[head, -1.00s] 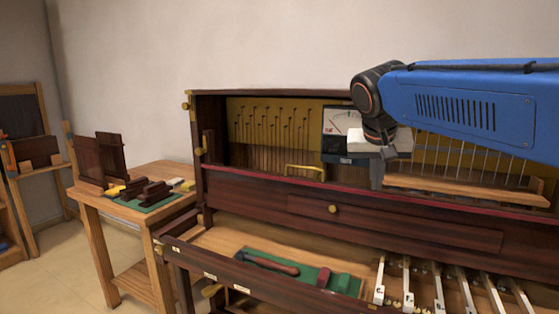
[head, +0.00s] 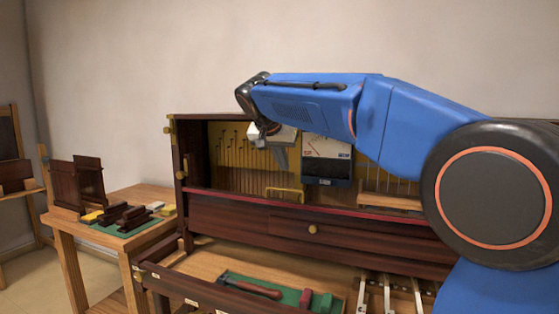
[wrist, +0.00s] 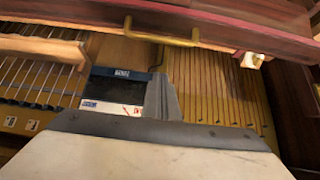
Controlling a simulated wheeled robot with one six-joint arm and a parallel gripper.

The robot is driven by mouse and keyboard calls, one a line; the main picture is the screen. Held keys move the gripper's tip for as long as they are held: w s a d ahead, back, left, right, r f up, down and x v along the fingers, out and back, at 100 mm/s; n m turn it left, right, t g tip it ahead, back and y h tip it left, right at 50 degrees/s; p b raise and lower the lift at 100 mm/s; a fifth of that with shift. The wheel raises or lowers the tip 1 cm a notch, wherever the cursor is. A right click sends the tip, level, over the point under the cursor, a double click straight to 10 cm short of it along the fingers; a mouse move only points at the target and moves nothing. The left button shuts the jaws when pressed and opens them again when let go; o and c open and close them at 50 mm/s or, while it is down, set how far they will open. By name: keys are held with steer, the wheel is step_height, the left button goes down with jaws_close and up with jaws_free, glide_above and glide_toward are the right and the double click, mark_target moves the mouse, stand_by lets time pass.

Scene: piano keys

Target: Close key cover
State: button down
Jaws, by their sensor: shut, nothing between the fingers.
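The dark wooden piano case has a long front panel (head: 365,240) with a red top edge and a round brass knob (head: 313,229). It looks like the key cover, but I cannot be sure. A brass handle (head: 285,195) stands at the panel's top edge; it also shows near the top of the wrist view (wrist: 160,36). My gripper (head: 281,160) is shut and empty, above the handle and apart from it, in front of the open upper case. In the wrist view my gripper (wrist: 160,90) shows as grey fingers below the handle.
A meter box (head: 327,160) stands right of my gripper inside the case. Metal key levers (head: 390,295) and a green mat (head: 235,279) with a hammer (head: 257,289) lie below the panel. A wooden side table (head: 150,195) with dark blocks stands left. My blue arm hides the case's right side.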

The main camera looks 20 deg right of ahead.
steer(key=f, duration=0.3)
steer(key=w+d+f, duration=0.1)
steer(key=f, duration=0.1)
steer(key=shift+f, duration=0.15)
steer(key=shift+s+a+f, duration=0.3)
steer(key=shift+s+a, duration=0.1)
steer(key=shift+s, duration=0.15)
